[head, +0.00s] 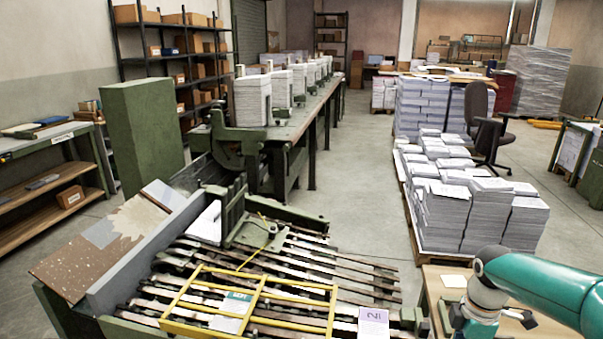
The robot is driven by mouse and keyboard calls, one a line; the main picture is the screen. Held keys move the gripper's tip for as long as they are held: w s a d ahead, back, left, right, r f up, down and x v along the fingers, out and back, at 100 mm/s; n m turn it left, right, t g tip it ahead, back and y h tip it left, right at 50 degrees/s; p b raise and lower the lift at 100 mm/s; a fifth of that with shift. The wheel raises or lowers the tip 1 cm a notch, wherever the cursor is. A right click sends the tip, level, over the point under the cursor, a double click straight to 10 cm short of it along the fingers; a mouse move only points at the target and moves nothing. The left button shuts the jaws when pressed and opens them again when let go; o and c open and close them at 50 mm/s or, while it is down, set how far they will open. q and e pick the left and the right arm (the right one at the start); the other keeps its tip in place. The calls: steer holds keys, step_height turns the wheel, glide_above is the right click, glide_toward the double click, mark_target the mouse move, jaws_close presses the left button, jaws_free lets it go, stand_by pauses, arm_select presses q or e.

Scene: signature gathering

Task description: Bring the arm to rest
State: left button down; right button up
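My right arm, teal with a grey wrist (482,300), comes in at the lower right over a small wooden table (433,290). Dark parts show on both sides of the wrist near the bottom edge, but the fingertips are not clear. I cannot tell whether the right gripper is open or shut, or holds anything. My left arm and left gripper are not in view.
A green gathering machine (225,215) with slatted rails and a yellow frame (250,283) fills the lower left and middle. A lilac sheet marked 2 (373,322) lies at its front. Paper stacks (465,215) stand on a pallet beyond the table. The aisle floor (345,190) is clear.

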steer(key=s+a+f+m+y, duration=0.2)
steer(key=s+a+f+m, duration=0.6)
steer(key=a+f, duration=0.3)
steer(key=s+a+f+m+y+p, duration=0.1)
steer(key=s+a+f+m+y, duration=0.1)
steer(key=s+a+f+m, duration=0.7)
step_height(320, 180, down, 6)
steer(key=shift+s+a+f+t, duration=0.1)
steer(key=shift+s+a+t, duration=0.2)
steer(key=shift+s+a, duration=0.7)
steer(key=shift+o, duration=0.3)
steer(key=shift+s+d, duration=0.1)
stand_by(1.0)
